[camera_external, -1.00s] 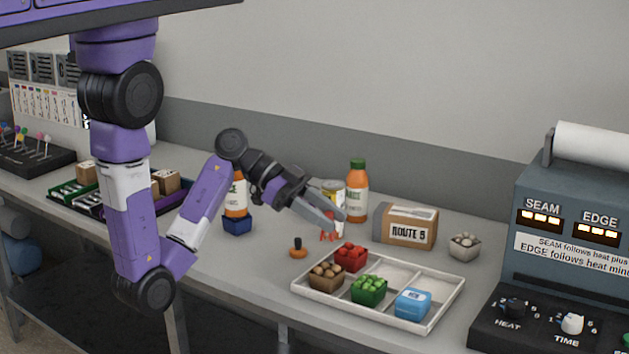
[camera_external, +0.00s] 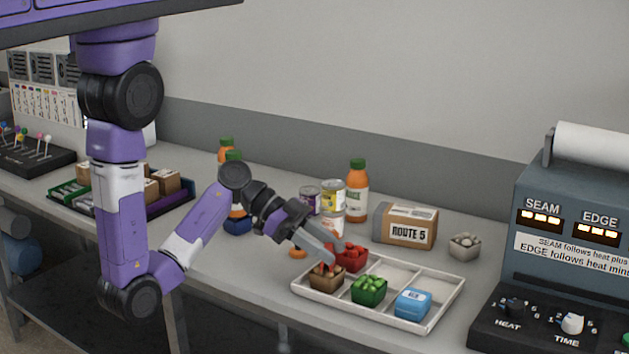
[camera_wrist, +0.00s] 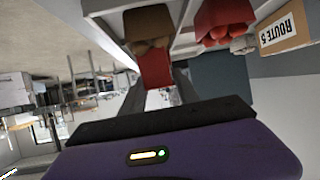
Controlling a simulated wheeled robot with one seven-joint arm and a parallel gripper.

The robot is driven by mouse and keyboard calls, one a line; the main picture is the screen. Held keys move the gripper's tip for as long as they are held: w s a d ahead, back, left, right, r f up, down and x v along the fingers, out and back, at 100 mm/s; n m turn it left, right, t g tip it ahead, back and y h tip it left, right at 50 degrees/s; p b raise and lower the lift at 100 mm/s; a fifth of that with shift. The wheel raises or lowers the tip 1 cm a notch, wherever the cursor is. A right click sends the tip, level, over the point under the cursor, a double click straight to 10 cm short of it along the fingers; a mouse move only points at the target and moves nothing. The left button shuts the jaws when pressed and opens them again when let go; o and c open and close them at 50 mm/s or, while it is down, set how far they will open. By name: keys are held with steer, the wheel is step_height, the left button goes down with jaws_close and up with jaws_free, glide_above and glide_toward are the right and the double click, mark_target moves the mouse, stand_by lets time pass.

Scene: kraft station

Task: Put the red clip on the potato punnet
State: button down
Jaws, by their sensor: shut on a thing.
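The potato punnet (camera_external: 325,281) is a small brown box of potatoes in the front left compartment of the white tray. It also shows in the wrist view (camera_wrist: 147,22). My gripper (camera_external: 331,260) points down at this punnet from behind and above. It is shut on the red clip (camera_wrist: 155,68), which sits between my fingers in the wrist view, right by the punnet's edge. In the external view only a little of the clip (camera_external: 321,268) shows at the punnet's top. I cannot tell whether the clip touches or grips the rim.
The white tray (camera_external: 437,314) also holds a red punnet (camera_external: 351,257), a green punnet (camera_external: 369,290) and a blue box (camera_external: 412,304). Behind stand cans (camera_external: 332,197), a bottle (camera_external: 357,190) and a ROUTE 5 parcel (camera_external: 408,228).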

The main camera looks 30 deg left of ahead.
steer(key=c, duration=0.9)
jaws_free()
steer(key=shift+r, duration=0.15)
steer(key=v, duration=1.2)
steer(key=shift+b, duration=0.3)
